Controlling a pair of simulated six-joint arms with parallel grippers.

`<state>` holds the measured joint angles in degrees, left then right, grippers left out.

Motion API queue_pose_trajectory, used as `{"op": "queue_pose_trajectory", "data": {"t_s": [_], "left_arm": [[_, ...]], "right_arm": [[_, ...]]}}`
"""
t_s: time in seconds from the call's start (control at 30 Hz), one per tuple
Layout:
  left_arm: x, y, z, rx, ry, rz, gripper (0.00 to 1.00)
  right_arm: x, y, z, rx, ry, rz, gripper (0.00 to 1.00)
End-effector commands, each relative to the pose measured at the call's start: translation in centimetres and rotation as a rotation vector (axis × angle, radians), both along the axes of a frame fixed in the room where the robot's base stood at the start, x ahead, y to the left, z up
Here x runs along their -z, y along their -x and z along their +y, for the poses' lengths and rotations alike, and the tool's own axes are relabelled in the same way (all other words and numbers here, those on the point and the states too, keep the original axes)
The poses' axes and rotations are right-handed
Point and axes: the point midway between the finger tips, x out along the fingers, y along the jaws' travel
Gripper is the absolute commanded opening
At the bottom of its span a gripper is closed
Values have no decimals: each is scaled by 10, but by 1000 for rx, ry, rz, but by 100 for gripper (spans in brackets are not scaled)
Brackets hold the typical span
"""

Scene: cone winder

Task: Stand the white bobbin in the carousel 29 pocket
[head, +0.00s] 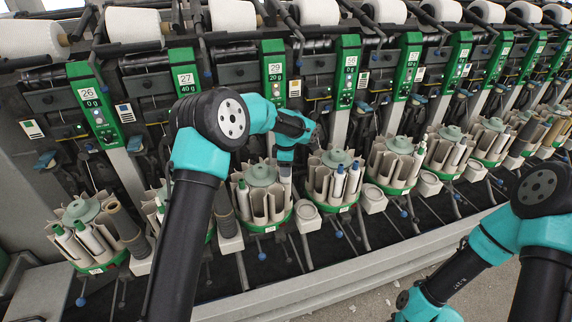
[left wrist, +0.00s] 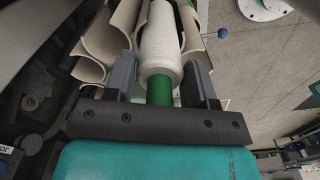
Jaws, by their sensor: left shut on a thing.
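The white bobbin (left wrist: 160,48), a white wound body on a green tube end, is between the two fingers of my left gripper (left wrist: 162,78) in the left wrist view. Cream, curved carousel pockets (left wrist: 100,42) stand close around the bobbin. In the head view my left gripper (head: 286,163) is over the right side of a carousel (head: 262,206) with a green base ring. Whether the bobbin's far end is inside a pocket is hidden. The panel (head: 274,72) above seems to read 29. My right gripper does not show.
More carousels stand to the left (head: 88,232) and right (head: 333,182), several with bobbins in their pockets. Small cream cups (head: 307,216) and blue-knobbed levers sit between them. A pale rail (head: 340,280) runs along the front. My right arm is at the lower right.

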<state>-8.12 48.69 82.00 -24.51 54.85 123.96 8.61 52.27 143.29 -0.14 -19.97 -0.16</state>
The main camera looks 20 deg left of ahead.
Motion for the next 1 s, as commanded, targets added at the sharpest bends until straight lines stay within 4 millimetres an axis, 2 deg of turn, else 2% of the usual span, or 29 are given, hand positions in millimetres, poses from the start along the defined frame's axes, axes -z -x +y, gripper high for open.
{"op": "queue_pose_trajectory", "data": {"t_s": [0.53, 1.0], "left_arm": [[25, 0, 0, -1, 1, -1, 32], [27, 0, 0, -1, 1, -1, 32]], "right_arm": [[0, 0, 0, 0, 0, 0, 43], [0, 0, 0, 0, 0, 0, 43]]}}
